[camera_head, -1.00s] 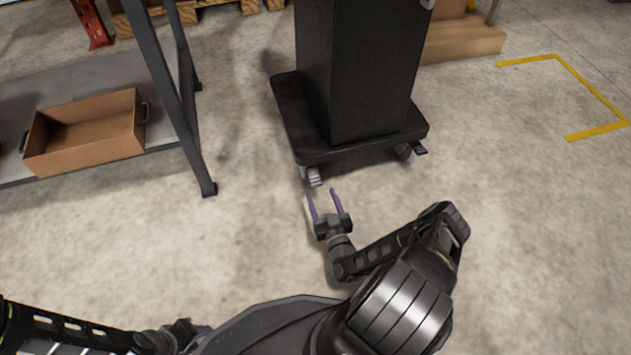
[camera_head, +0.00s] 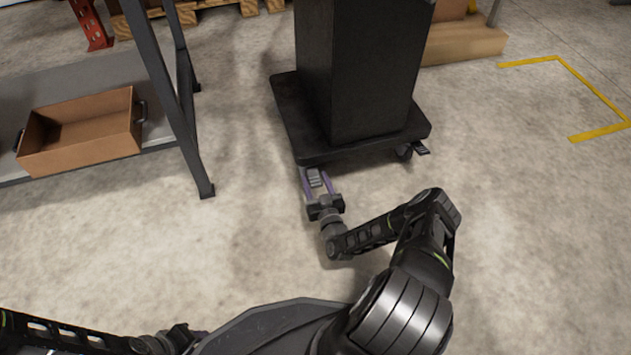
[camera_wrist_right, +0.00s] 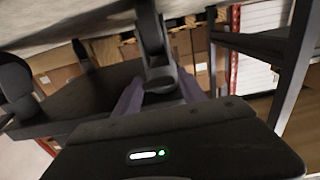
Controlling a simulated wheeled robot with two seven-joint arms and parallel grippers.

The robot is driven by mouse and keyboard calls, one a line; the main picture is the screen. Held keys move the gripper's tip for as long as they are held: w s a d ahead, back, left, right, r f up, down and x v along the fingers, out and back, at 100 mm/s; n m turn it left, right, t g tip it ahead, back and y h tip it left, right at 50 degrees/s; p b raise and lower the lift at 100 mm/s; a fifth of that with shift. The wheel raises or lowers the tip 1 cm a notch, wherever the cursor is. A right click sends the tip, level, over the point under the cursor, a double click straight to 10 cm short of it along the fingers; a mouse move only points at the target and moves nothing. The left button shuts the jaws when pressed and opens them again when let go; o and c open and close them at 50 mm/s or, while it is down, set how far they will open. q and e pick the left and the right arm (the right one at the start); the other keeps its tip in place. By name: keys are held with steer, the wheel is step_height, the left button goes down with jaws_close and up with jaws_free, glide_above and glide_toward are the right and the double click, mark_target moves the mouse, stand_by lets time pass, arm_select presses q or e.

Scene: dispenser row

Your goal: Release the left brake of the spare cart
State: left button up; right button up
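The spare cart is a black wheeled base (camera_head: 290,105) with a tall dark box-shaped body (camera_head: 365,70). Its left front caster, with a grey brake pedal (camera_head: 314,177), shows at the base's near left corner. My right gripper (camera_head: 317,182) is open, with its purple fingers on either side of that pedal; I cannot tell whether they touch it. In the right wrist view the caster (camera_wrist_right: 160,65) stands between the purple fingers (camera_wrist_right: 160,100). The right front caster's pedal (camera_head: 422,149) sticks out at the other corner. My left gripper (camera_head: 180,338) is at the bottom left, far from the cart; its fingers are not clear.
A grey metal shelf rack (camera_head: 165,95) stands left of the cart, with a brown open bin (camera_head: 85,135) on its shelf. Wood lies behind the cart (camera_head: 465,45). A yellow floor marking (camera_head: 590,85) is at the right. The floor around my right arm is clear.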

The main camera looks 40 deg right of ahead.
jaws_close()
stand_by(0.3)
stand_by(0.8)
